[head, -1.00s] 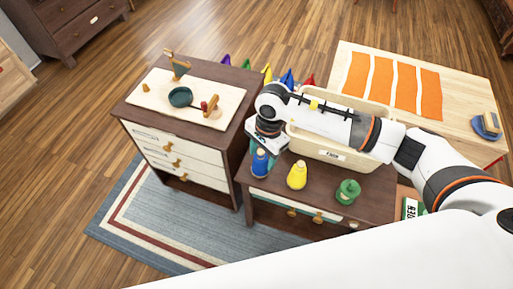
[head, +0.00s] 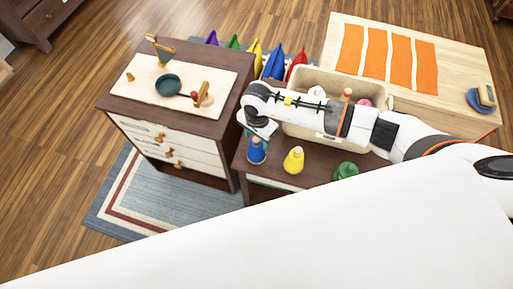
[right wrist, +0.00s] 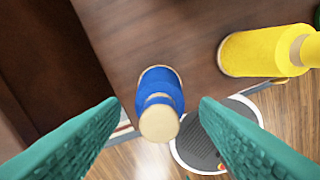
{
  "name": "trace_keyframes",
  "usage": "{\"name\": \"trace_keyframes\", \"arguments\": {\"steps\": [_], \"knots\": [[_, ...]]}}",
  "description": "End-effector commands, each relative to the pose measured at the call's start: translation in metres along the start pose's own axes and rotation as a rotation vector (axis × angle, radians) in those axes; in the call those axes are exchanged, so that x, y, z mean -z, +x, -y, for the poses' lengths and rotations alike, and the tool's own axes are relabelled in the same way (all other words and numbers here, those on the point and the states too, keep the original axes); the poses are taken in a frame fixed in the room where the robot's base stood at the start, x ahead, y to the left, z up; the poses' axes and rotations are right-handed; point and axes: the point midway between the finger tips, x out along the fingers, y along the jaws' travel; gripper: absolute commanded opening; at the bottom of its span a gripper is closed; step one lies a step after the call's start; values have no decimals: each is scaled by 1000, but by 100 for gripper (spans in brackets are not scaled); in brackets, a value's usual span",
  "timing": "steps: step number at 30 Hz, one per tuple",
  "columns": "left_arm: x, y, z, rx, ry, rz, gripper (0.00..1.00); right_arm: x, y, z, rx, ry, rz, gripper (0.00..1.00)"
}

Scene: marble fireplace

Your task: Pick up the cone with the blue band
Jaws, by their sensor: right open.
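A blue, cone-like piece (head: 256,153) with a tan wooden top stands upright at the left end of the low brown table. A yellow piece (head: 293,160) and a green piece (head: 346,171) stand to the right. My left gripper is not in view.
A cream bin (head: 305,131) with several things in it stands behind my right forearm. A brown cabinet (head: 118,105) with a pan on its board is to the left. Several coloured pointed shapes, one of them red (head: 297,65), are behind. The yellow piece is close by.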

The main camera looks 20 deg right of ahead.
Motion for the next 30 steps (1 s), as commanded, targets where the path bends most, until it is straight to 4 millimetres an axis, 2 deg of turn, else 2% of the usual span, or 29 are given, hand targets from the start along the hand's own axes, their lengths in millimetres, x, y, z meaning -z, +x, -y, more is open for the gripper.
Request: {"name": "trace_keyframes", "arguments": {"steps": [2,6,14,24,30], "knots": [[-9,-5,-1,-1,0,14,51,4,12,1,3,1,-3,56],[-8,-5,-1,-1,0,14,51,2,27,0,2,1,-1,56],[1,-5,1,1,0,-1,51,2,30,0,0,-1,0,56],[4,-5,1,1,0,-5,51,2,30,0,0,0,0,2],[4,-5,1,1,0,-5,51,2,29,0,-1,0,0,0]]}}
